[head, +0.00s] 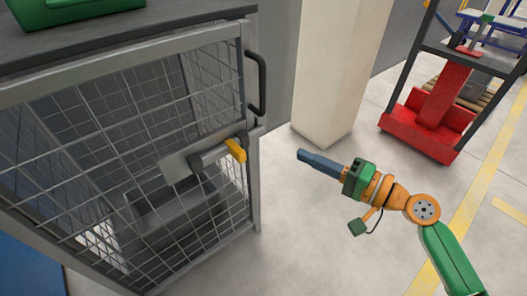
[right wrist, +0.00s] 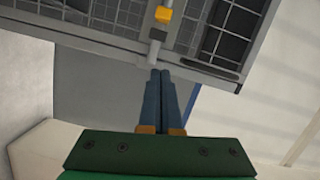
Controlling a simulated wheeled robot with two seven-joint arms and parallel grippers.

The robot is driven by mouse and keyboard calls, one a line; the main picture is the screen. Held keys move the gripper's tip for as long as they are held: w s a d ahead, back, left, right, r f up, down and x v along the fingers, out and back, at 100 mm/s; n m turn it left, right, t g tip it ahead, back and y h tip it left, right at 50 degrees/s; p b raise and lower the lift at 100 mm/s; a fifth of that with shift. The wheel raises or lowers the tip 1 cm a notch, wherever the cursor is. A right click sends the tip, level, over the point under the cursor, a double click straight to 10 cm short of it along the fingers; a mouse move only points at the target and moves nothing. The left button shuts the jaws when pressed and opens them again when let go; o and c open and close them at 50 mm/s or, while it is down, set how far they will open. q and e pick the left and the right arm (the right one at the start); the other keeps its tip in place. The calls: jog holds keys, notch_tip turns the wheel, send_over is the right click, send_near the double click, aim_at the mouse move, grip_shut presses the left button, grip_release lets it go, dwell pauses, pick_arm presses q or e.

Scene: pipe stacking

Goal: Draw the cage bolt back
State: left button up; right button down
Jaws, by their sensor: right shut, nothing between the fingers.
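The wire-mesh cage (head: 120,150) fills the left of the head view, its door closed as far as I can see. The grey cage bolt (head: 210,155) lies across a plate on the door's right side, and its yellow handle (head: 235,150) sticks out near the door edge. In the right wrist view the yellow handle (right wrist: 163,14) and part of the bolt (right wrist: 155,50) show at the top. My right gripper (head: 303,154) is shut and empty, to the right of the handle and apart from it. In the wrist view its blue fingers (right wrist: 160,75) are together and point towards the bolt. My left gripper is not in view.
A black pull handle (head: 257,85) stands out from the cage's edge above the bolt. A pale square pillar (head: 335,70) stands behind my right gripper. A red and black lift cart (head: 440,110) is at the upper right. The floor around my right arm is clear.

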aim_at(236, 152)
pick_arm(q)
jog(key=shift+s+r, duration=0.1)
pick_arm(e)
jog(key=shift+a, duration=0.1)
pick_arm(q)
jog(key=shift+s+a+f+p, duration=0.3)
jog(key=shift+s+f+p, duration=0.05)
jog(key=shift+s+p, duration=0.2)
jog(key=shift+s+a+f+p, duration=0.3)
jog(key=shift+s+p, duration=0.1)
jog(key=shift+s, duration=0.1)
pick_arm(e)
jog(key=w+a+f, duration=0.1)
jog(key=w+a, duration=0.3)
jog(key=a, duration=0.6)
jog(key=shift+a+f, duration=0.15)
jog(key=shift+a, duration=0.2)
